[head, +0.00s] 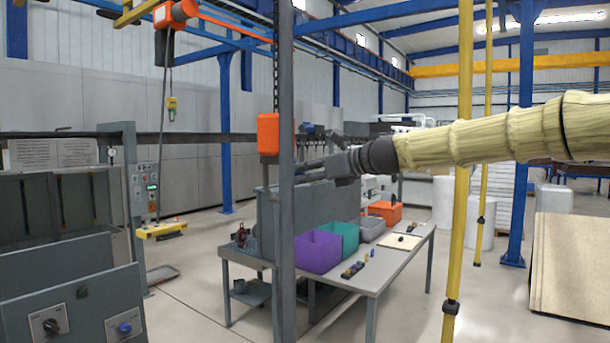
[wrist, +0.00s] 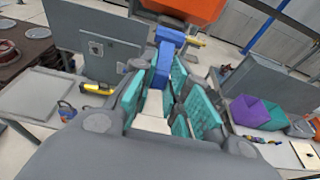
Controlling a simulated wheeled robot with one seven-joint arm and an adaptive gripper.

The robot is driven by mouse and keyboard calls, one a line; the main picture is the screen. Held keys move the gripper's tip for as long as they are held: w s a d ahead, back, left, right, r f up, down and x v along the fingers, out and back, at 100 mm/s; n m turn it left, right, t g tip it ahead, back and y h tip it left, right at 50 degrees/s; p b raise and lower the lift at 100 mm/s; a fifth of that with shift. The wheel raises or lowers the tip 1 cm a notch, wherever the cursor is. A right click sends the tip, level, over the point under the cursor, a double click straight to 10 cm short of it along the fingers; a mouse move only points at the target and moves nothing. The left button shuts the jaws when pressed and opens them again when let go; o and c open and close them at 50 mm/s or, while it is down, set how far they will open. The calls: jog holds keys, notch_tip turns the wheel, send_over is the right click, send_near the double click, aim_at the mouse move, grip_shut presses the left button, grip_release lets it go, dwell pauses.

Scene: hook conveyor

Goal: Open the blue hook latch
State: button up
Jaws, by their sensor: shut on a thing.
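In the wrist view, my gripper (wrist: 157,88) has grey fingers with teal pads and is shut on the blue hook latch (wrist: 163,60). The latch is a blue upright piece between the pads, its lower part partly hidden by the fingers. An orange hook block (wrist: 188,8) is just above it, cut by the top edge. In the head view, the orange hook block (head: 268,133) hangs left of the grey post, and my gripper (head: 308,168) reaches in from the right. The latch cannot be made out there, and the post hides part of that spot.
A grey table (head: 385,272) below carries a purple bin (head: 318,252), a teal bin (head: 345,236) and an orange bin (head: 384,211). The grey post (head: 286,220) and a yellow pole (head: 461,200) stand near my arm. A control cabinet (head: 148,187) is at left.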

jog(key=shift+s+d+r+g+h, duration=0.1)
jog(key=shift+d+r+g+h, duration=0.15)
jog(key=shift+r+h, duration=0.35)
jog(key=shift+s+d+r+g+h, duration=0.1)
jog(key=shift+r+g+h, duration=0.3)
jog(key=shift+r, duration=0.3)
jog(key=shift+d, duration=0.1)
jog(key=shift+r, duration=0.1)
jog(key=shift+r+g+h, duration=0.75)
jog(key=shift+r+h, duration=0.45)
jog(key=shift+w+a+r+g+h, duration=0.15)
jog(key=shift+a+r+g+h, duration=0.15)
jog(key=shift+r+h, duration=0.25)
jog(key=shift+w+a+r+g+h, duration=0.1)
jog(key=shift+a+r+g+h, duration=0.05)
jog(key=shift+r+g+h, duration=0.4)
jog(key=shift+r, duration=0.1)
